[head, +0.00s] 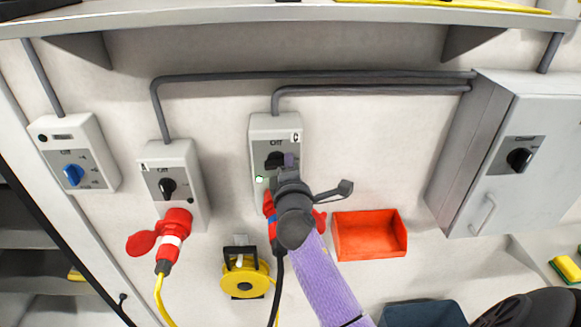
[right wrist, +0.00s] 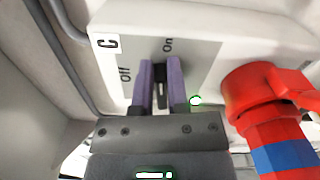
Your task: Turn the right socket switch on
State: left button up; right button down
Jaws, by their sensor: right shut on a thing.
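The right socket box (head: 262,130) is light grey, marked C, and mounted on the wall. Its black switch knob (head: 274,160) sits on a grey plate; in the right wrist view the knob (right wrist: 161,88) points up toward the "On" mark, with "Off" to the left. My right gripper (head: 287,160) has purple fingers, one on each side of the knob, shut on it, also in the right wrist view (right wrist: 161,75). A green light (right wrist: 195,101) glows on the box. A red plug with a blue band (right wrist: 275,130) sits in the socket below. My left gripper is not in view.
A second socket box (head: 182,155) with a red plug and a blue-knob box (head: 75,150) stand to the left. A grey cabinet (head: 520,150) is at right. A red bin (head: 369,235) and yellow cable reel (head: 245,278) are below; a shelf (head: 300,12) runs above.

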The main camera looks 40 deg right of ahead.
jog(key=shift+a+f+m+b, duration=0.1)
jog(key=shift+f+m+b, duration=0.3)
jog(key=shift+m, duration=0.7)
jog(key=c, duration=1)
grip_release()
jog(key=o, duration=0.4)
jog(key=shift+w+a+r, duration=0.1)
jog(key=shift+w, duration=0.05)
jog(key=shift+c, duration=0.2)
jog(key=v, duration=1)
jog(key=shift+b, duration=0.45)
